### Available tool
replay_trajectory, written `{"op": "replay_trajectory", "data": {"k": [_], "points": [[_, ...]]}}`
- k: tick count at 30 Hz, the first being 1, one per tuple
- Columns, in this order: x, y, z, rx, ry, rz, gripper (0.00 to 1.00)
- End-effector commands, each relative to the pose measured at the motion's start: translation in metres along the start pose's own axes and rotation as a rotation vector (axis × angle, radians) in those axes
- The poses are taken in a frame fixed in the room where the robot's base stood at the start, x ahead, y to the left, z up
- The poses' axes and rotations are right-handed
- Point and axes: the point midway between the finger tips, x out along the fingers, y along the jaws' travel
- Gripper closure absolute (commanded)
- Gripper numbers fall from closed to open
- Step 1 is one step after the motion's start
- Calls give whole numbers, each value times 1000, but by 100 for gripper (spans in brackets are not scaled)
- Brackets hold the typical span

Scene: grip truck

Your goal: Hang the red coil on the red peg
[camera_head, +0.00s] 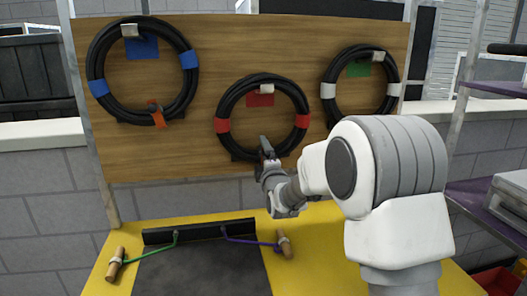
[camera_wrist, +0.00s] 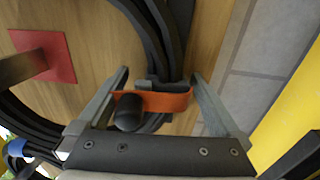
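The red coil (camera_head: 222,125) is a black hose loop with red bands. It hangs against the wooden board, its top at the white-tipped red peg (camera_head: 267,89) with the red plate behind. The red plate (camera_wrist: 58,56) and a dark peg bar (camera_wrist: 18,68) also show in the wrist view. My gripper (camera_head: 264,143) is at the coil's bottom. In the wrist view my gripper (camera_wrist: 160,75) is open, its fingers on either side of the lower hose (camera_wrist: 163,30) and an orange strap (camera_wrist: 178,102) with a black knob. Any finger contact is unclear.
A blue-banded coil (camera_head: 97,88) hangs at left and a white-banded coil (camera_head: 328,89) at right on the board (camera_head: 215,50). The yellow table (camera_head: 190,215) below holds a black bar (camera_head: 198,231) and two wooden handles with cords. A purple shelf stands at right.

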Motion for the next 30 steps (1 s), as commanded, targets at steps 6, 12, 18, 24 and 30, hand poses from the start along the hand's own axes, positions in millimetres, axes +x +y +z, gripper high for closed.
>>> {"op": "replay_trajectory", "data": {"k": [6, 12, 18, 24, 30], "points": [[-2, -4, 0, 0, 0, -12, 0], [-19, -2, -1, -1, 1, -9, 0], [-56, -1, -1, 0, 2, -5, 0], [-96, 0, 0, 0, 1, -2, 0], [-135, 0, 0, 0, 0, -1, 0]]}}
